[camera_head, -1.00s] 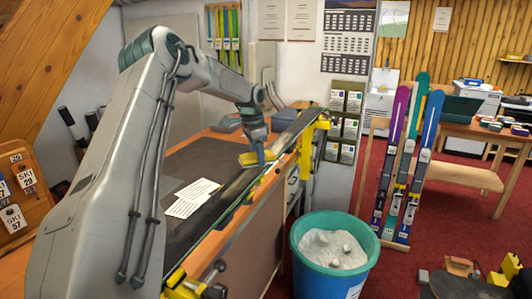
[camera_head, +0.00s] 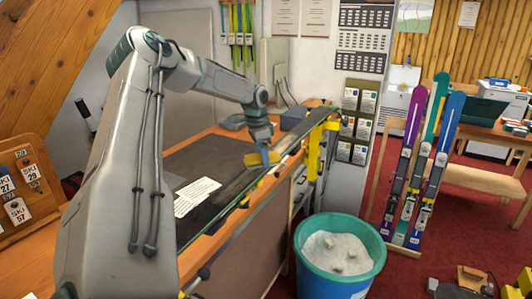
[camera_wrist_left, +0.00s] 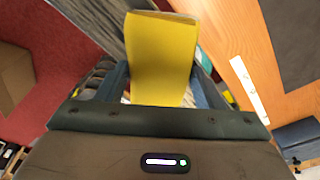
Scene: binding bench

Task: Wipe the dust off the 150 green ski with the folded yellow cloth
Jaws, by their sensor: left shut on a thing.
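My left gripper (camera_head: 264,153) is shut on the folded yellow cloth (camera_head: 261,160) and holds it at the ski (camera_head: 233,191), around the middle of its visible length. The ski lies lengthwise along the bench edge, dark on top with a green edge; a dull greyish patch shows beside the cloth. In the left wrist view the cloth (camera_wrist_left: 160,60) stands between the two fingers, with a grey streaked surface behind it. Whether the cloth presses on the ski is hard to tell. My right gripper is not in view.
A white printed sheet (camera_head: 196,196) lies left of the cloth. Yellow clamps (camera_head: 314,150) stand at the bench's far end. A blue-green bucket (camera_head: 340,270) is on the floor in front. Upright skis (camera_head: 432,185) lean on a rack at right. A tag board (camera_head: 22,190) is at left.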

